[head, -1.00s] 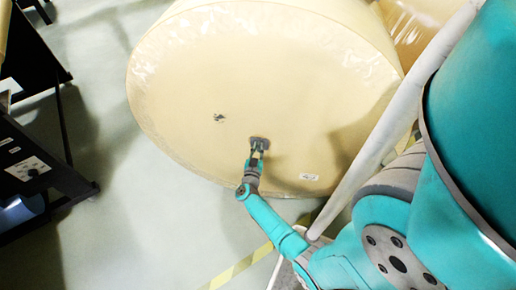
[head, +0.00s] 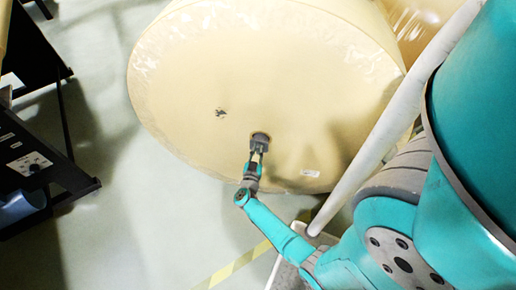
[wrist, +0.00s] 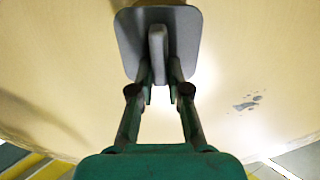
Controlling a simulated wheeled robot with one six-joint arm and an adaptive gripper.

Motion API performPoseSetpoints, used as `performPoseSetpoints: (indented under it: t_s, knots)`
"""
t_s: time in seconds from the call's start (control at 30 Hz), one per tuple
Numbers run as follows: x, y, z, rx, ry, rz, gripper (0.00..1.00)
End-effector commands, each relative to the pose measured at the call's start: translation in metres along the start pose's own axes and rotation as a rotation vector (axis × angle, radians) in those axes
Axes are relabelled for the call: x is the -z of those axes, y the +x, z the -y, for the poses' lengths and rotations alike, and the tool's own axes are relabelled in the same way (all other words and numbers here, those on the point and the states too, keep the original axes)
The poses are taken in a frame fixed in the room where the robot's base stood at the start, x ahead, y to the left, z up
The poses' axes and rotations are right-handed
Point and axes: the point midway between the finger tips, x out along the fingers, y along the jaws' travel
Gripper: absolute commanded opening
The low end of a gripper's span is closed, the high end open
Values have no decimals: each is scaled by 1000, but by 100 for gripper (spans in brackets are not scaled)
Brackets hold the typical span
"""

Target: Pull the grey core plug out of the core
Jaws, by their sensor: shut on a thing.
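The grey core plug (head: 261,142) is at the core in the lower middle of the kraft roll's pale end face (head: 290,90). In the wrist view the plug (wrist: 186,32) is a square grey plate with an upright tab. My gripper (wrist: 159,82) is shut on that tab, one finger on each side. In the head view my gripper (head: 257,154) reaches up to the plug from below. A brownish edge of the core shows just above the plate. The plate hides most of the core opening, so how far the plug sits inside is unclear.
A dark patch (head: 221,113) and a small white label (head: 310,173) are on the roll face. Another wrapped roll (head: 415,25) stands behind at the upper right. Dark equipment (head: 35,160) stands at the left. Yellow striped tape (head: 235,268) crosses the open floor.

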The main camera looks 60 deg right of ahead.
Motion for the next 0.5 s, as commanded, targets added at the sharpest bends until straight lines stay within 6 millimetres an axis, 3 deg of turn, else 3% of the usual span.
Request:
performPoseSetpoints:
  t_s: [0.5]
  knots:
    - [0,-22,0,2,0,0,0]
